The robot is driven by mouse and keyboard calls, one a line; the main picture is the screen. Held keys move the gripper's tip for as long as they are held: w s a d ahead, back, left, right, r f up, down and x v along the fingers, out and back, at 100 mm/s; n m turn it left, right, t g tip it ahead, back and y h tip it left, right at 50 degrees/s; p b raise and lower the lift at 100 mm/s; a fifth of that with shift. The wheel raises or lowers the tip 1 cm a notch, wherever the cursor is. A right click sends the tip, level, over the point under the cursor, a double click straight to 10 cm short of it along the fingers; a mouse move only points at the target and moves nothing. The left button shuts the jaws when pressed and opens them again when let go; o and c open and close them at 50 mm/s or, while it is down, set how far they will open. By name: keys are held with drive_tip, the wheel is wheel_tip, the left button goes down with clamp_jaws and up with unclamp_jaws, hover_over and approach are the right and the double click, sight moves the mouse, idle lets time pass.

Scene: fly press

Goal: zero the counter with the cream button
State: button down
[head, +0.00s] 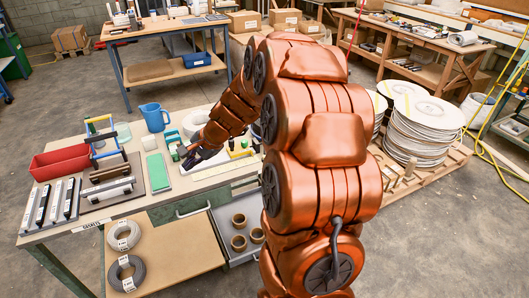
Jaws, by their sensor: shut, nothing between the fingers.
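My gripper (189,162) is dark and shut, with nothing seen between its fingers. It is low over the workbench (165,205), at the end of my copper arm, above or beside a pale panel (208,162). I cannot make out the counter or its cream button; they may be hidden by my gripper and arm, or too small to tell. A small frame with blue, yellow and green bars (104,140) stands at the bench's left part, clear of my gripper. I cannot tell whether my gripper touches anything.
A blue jug (154,117), a red bin (60,162), a flat green item (158,172) and several grey bars (53,203) are on the bench. Coils (124,235) lie on its lower shelf. Stacked white discs (420,125) stand on a pallet at right. Floor shows at right.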

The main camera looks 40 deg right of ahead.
drive_tip(key=w+d+f+m+t+h+p, duration=0.1)
drive_tip(key=d+m, duration=0.5)
drive_tip(key=d, duration=1)
drive_tip(key=w+d+f+m+t+h+p, duration=0.1)
drive_tip(key=d+f+m+h+p, duration=0.2)
drive_tip(key=d, duration=1.3)
drive_tip(key=f+m+h, duration=0.1)
drive_tip(key=m, duration=0.2)
drive_tip(key=shift+w+d+f+m+t+h, duration=0.2)
drive_tip(key=shift+f+m+t+h, duration=0.1)
drive_tip(key=shift+m+t+h, duration=0.1)
drive_tip(key=shift+f, duration=0.1)
wheel_tip(320, 180, down, 7)
drive_tip(key=b, duration=0.7)
drive_tip(key=shift+a, duration=0.1)
drive_tip(key=shift+f+b, duration=0.5)
drive_tip(key=shift+f, duration=0.3)
drive_tip(key=shift+f, duration=0.1)
drive_tip(key=shift+f, duration=0.35)
